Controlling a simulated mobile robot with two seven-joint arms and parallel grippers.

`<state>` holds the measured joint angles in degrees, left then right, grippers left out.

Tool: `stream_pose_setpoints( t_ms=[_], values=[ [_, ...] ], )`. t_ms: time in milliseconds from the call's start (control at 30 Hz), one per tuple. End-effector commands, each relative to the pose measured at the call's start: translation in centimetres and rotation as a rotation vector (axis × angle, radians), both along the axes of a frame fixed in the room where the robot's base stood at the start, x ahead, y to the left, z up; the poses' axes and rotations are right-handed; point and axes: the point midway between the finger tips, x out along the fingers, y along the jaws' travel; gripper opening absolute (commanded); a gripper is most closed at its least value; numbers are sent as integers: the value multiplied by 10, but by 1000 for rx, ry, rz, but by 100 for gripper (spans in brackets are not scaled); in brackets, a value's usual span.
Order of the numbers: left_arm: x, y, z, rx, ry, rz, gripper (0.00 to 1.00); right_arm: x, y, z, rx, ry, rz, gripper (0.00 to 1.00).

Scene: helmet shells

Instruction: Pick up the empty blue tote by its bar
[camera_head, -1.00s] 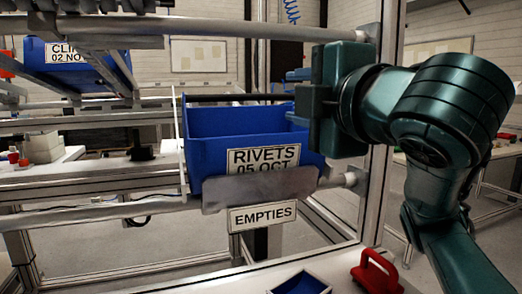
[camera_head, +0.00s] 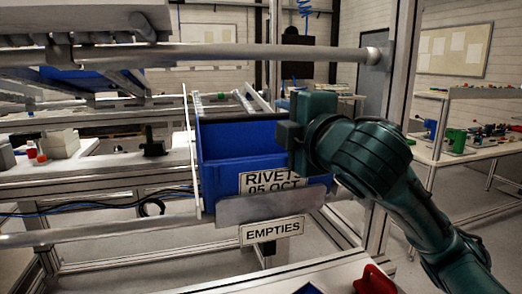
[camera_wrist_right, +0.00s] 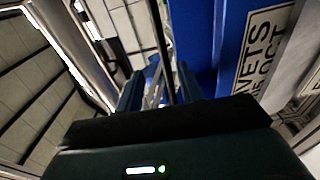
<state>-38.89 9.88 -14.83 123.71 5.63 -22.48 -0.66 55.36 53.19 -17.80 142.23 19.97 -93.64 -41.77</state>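The blue tote (camera_head: 228,150), labelled RIVETS 05 OCT, sits on the rack lane behind a grey stop plate over the EMPTIES sign. Its inside is only partly seen; no contents show. A dark bar (camera_head: 240,116) runs along its top. My right gripper (camera_head: 287,135) is at the tote's upper right, covering part of its rim and label. In the right wrist view, the fingers of my right gripper (camera_wrist_right: 160,72) are apart, with the thin dark bar (camera_wrist_right: 158,30) running between them. The blue tote wall (camera_wrist_right: 200,50) is close beside the right finger. My left gripper is out of view.
The EMPTIES sign (camera_head: 271,231) hangs below the grey stop plate (camera_head: 268,206). A rack post (camera_head: 392,130) stands right of the tote, behind my right arm. A rail (camera_head: 200,54) crosses above. A red-handled object (camera_head: 374,280) is at the bottom.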

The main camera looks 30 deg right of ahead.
Motion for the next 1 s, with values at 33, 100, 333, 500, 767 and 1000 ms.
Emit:
stream_pose_setpoints(
  t_ms=[33, 100, 333, 500, 767, 1000],
  values=[
    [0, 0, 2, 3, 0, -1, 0, 1, 0, 0, 0, 1, 0, 38],
    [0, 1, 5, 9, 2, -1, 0, 3, 0, 2, 1, 2, -1, 38],
    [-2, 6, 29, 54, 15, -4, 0, 12, -2, 4, 2, 8, -4, 38],
    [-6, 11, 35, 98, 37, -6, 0, 18, -2, 0, -1, 7, 0, 38],
    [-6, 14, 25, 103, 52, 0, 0, 50, -7, -6, 1, 1, 1, 38],
    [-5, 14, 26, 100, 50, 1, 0, 52, -7, -6, 0, 0, 2, 38]
  ],
)
